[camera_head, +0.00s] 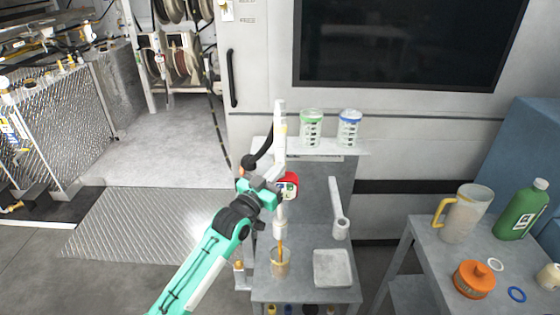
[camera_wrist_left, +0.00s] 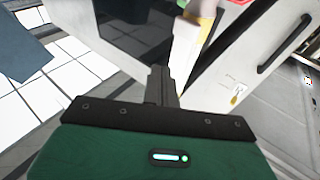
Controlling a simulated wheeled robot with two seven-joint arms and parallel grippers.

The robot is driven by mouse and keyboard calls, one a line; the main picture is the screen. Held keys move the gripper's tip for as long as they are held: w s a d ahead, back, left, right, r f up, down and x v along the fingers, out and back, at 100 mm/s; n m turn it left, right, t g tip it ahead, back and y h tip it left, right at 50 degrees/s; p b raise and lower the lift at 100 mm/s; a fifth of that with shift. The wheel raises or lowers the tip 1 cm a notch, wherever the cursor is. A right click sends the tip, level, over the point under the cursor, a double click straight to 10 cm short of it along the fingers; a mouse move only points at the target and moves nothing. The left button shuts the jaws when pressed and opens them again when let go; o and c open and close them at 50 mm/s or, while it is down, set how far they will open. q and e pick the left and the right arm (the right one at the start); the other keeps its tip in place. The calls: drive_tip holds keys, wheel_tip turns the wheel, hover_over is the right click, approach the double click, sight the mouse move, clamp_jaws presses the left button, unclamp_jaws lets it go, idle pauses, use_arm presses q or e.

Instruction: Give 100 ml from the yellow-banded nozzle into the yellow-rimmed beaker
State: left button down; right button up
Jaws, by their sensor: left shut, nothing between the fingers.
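A white dispensing nozzle (camera_head: 280,150) with a yellow band stands upright over the grey cart. Part of it, with the band, shows close up in the wrist view (camera_wrist_left: 192,45). A clear beaker (camera_head: 280,265) with a yellowish rim stands on the cart below it. A thin amber column runs from the nozzle's lower end into the beaker; I cannot tell whether it is liquid or a spout. My left gripper (camera_head: 270,191) is at the nozzle's side, beside a red-cased meter (camera_head: 289,185). Its fingers (camera_wrist_left: 162,85) are closed and empty. The meter reading is too small to read.
Green-rimmed (camera_head: 311,128) and blue-rimmed (camera_head: 349,128) beakers stand on the shelf behind. Another white nozzle (camera_head: 338,215) and a square grey tray (camera_head: 332,267) are right of the beaker. A side table holds a jug (camera_head: 465,214), green bottle (camera_head: 521,211) and orange container (camera_head: 474,280).

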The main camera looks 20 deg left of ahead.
use_arm(q)
drive_tip(key=shift+s, duration=0.15)
drive_tip(key=s+p, duration=0.1)
drive_tip(key=s+d+r+p, duration=0.1)
drive_tip(key=s, duration=0.1)
drive_tip(key=s+p, duration=0.1)
drive_tip(key=shift+s+d+r+p, duration=0.2)
drive_tip(key=shift+s+r+p, duration=0.1)
drive_tip(key=shift+r, duration=0.05)
drive_tip(key=shift+f, duration=0.1)
idle(0.4)
